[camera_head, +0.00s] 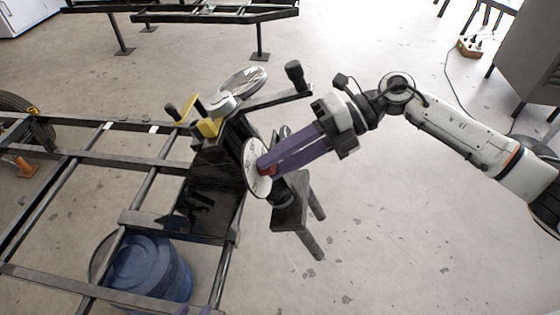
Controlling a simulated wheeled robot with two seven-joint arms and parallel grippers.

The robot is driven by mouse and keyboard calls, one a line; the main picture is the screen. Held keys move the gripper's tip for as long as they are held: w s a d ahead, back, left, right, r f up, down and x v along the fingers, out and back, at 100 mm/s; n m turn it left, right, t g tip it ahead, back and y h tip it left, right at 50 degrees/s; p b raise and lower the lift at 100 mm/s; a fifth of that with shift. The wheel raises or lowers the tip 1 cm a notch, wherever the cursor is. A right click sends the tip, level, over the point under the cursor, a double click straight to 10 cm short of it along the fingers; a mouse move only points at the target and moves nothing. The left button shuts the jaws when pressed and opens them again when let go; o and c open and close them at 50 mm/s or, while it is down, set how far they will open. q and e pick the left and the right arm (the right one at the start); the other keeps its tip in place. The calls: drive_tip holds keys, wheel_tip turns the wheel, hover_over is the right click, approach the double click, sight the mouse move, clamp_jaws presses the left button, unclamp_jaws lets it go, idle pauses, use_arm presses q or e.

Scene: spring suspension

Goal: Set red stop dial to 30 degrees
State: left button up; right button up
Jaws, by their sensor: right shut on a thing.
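The red stop dial (268,169) is a small red piece at the white round scale disc (253,178), mostly covered by my fingers. Its angle reading is too small to tell. My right gripper (266,167) comes in from the right, its long purple fingers shut on the red dial. The disc stands tilted on the side of a dark machine (205,190). Two small purple tips of my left gripper (195,311) show at the bottom edge; the rest is out of frame.
The machine carries a yellow bracket (207,127), a round plate (243,82) and a black-knobbed lever (295,77). A dark stool-like stand (291,212) is below my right gripper. A black frame (70,153) and blue barrel (150,270) are left. Floor at lower right is clear.

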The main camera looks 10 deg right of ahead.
drive_tip(key=n+h+b, duration=0.1)
drive_tip(key=n+h, duration=0.1)
drive_tip(key=n, duration=0.2)
drive_tip(key=shift+t, duration=0.4)
drive_tip(key=shift+r+n, duration=0.1)
drive_tip(key=shift+n, duration=0.3)
drive_tip(key=o, duration=1.1)
drive_tip(key=shift+c, duration=0.2)
drive_tip(key=v, duration=1)
drive_tip(key=shift+r, duration=0.15)
drive_tip(key=shift+s, duration=0.15)
